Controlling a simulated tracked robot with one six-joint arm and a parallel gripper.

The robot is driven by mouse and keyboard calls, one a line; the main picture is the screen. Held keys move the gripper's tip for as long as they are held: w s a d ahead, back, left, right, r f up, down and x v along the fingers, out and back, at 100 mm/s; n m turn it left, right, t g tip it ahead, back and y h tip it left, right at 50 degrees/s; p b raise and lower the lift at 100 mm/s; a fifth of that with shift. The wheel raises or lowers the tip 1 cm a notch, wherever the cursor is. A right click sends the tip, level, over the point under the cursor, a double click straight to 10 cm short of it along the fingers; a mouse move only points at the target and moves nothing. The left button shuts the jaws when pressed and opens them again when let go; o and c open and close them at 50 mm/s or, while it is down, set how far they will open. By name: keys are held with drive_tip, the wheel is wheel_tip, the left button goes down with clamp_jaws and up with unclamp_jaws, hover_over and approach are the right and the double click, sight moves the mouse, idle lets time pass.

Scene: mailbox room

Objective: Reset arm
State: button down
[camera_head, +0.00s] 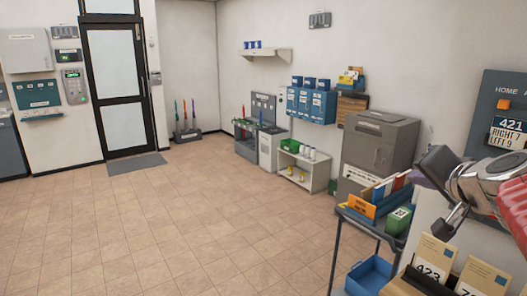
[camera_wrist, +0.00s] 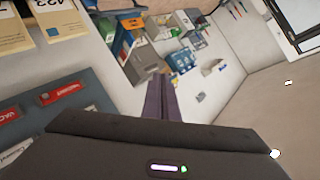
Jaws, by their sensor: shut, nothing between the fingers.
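A blue-shelved cart (camera_head: 373,228) holding an orange card and a green box stands near the arm. Envelopes marked 423 (camera_head: 433,260) sit at the lower right. A grey cabinet (camera_head: 380,143) stands behind the cart. The tiled floor (camera_head: 170,230) is clear toward the black-framed door (camera_head: 118,90).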

drive_tip(key=s+a+f+n+g+y, duration=0.3)
drive_tip(key=s+a+f+n, duration=0.3)
drive_tip(key=a+f, duration=0.55)
drive_tip(key=s+a+f+n+g, duration=0.2)
drive_tip(key=s+a+f, duration=0.1)
drive_tip(key=s+f, duration=0.2)
drive_tip(key=s+a+f+n+g+h, duration=0.1)
drive_tip(key=s+a+f+n+g, duration=0.1)
drive_tip(key=s+f, duration=0.4)
drive_tip(key=s+a, duration=0.1)
drive_tip(key=s, duration=0.1)
drive_tip(key=shift+s+a+g, duration=0.3)
drive_tip(key=shift+s+g, duration=0.05)
drive_tip(key=shift+g, duration=0.05)
drive_tip(key=shift+d, duration=0.1)
